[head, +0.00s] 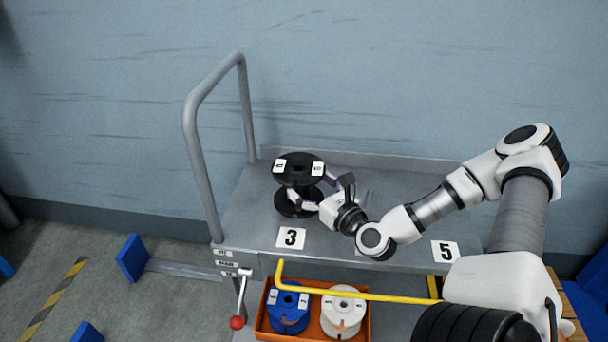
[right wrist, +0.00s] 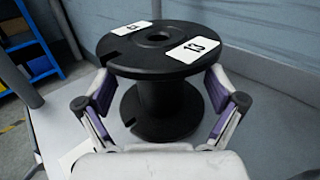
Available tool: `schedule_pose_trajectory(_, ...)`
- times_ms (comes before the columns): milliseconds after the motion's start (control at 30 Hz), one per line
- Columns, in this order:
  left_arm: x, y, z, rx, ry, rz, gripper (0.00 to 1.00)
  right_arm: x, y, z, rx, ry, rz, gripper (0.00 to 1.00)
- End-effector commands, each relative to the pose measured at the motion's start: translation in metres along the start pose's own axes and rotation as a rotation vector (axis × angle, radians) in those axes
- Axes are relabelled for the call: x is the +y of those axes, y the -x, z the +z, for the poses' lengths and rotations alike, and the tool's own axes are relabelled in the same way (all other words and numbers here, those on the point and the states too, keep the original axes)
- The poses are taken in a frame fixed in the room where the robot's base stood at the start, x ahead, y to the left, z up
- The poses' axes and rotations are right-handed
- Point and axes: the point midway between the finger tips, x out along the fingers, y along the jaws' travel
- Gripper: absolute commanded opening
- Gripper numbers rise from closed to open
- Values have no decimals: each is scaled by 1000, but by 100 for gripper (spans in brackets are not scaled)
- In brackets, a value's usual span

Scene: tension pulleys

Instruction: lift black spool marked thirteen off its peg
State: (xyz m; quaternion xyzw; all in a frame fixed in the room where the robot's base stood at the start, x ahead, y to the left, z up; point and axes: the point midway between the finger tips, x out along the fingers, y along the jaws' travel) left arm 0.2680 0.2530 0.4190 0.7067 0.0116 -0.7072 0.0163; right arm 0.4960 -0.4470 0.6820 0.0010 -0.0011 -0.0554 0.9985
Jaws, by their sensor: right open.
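The black spool (head: 299,179) stands upright on the grey cart top, behind the card marked 3. In the right wrist view the black spool (right wrist: 158,98) shows a white label reading 13 on its top flange and a hole in the middle. The peg cannot be made out. My right gripper (head: 318,191) reaches in from the right at the spool's waist. In the right wrist view my right gripper (right wrist: 160,88) is open, with a finger on either side of the hub, below the top flange. Whether the fingers touch the spool is unclear. My left gripper is out of view.
The grey cart top (head: 245,215) has a tall handle (head: 190,150) at its left. Cards marked 3 (head: 291,238) and 5 (head: 445,252) lie on its front. Below, an orange tray (head: 264,324) holds a blue spool (head: 288,316) and a white spool (head: 342,318). A yellow bar (head: 350,293) crosses above it.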

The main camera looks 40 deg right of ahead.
Motion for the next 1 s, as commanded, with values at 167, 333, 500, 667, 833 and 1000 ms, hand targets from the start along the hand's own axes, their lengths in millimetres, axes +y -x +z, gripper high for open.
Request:
schedule_pose_trajectory(167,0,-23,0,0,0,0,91,1,-24,-4,2,5,3,94)
schedule_pose_trajectory(333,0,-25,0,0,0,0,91,0,-33,-1,1,2,0,94)
schedule_pose_trajectory(500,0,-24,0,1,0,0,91,0,-33,0,2,1,0,94)
schedule_pose_trajectory(667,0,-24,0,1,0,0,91,0,-33,0,2,1,0,48)
schedule_pose_trajectory(833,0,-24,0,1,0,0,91,0,-33,0,2,2,0,20)
schedule_pose_trajectory(1000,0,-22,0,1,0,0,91,0,-33,2,2,1,0,20)
